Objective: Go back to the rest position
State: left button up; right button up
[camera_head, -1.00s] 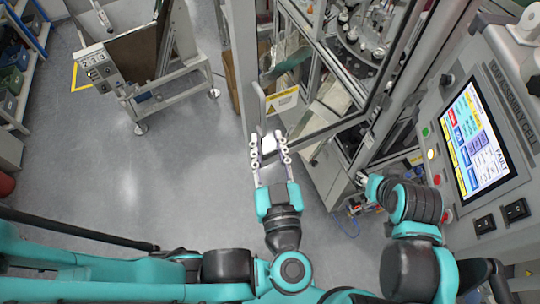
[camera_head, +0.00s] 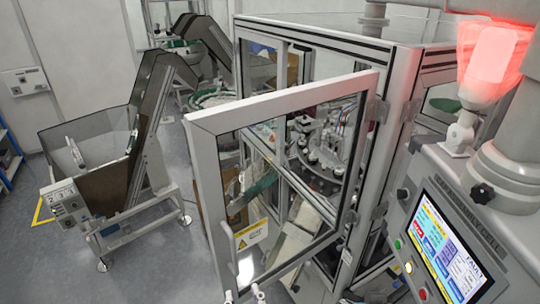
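Only the fingertips of my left gripper (camera_head: 243,294) show, at the bottom edge of the head view. They stand apart, one on each side below the white handle (camera_head: 246,268) of the open machine door (camera_head: 207,185). I see a gap between the tips and nothing clearly gripped; whether they touch the door cannot be told. The rest of my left arm is below the picture. My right gripper is out of view.
The assembly cell (camera_head: 400,75) fills the centre, its framed door swung outward. A control panel (camera_head: 440,245) showing FAULT stands at right, under a red lit lamp (camera_head: 492,55). A hopper with conveyor (camera_head: 110,185) stands at left. Grey floor (camera_head: 165,270) is free between.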

pick_arm(q)
jog(key=w+d+m+t+h+b, duration=0.3)
jog(key=w+d+t+h+b, duration=0.3)
jog(key=w+d+h+b, duration=0.45)
notch_tip(320, 180, down, 14)
jog(key=w+m+g+h+b, duration=0.2)
jog(key=m+g+h+b, duration=0.4)
jog(key=b, duration=0.5)
jog(key=a+f+g+y+b, duration=0.2)
jog(key=a+f+y+b, duration=0.15)
jog(key=f, duration=0.65)
jog(key=a+f+g+y+b, duration=0.25)
jog(key=a+f, duration=0.25)
jog(key=f, duration=0.4)
jog(key=s+a+f+n+g+y+b, duration=0.2)
jog(key=s+a+f, duration=0.1)
jog(key=a+f, duration=0.3)
jog(key=s+a+f+n+g+y+b, duration=0.2)
jog(key=a+f+g+b, duration=0.1)
jog(key=a+f, duration=0.4)
jog(key=shift+s+n+b, duration=0.35)
jog(key=shift+s+n, duration=0.05)
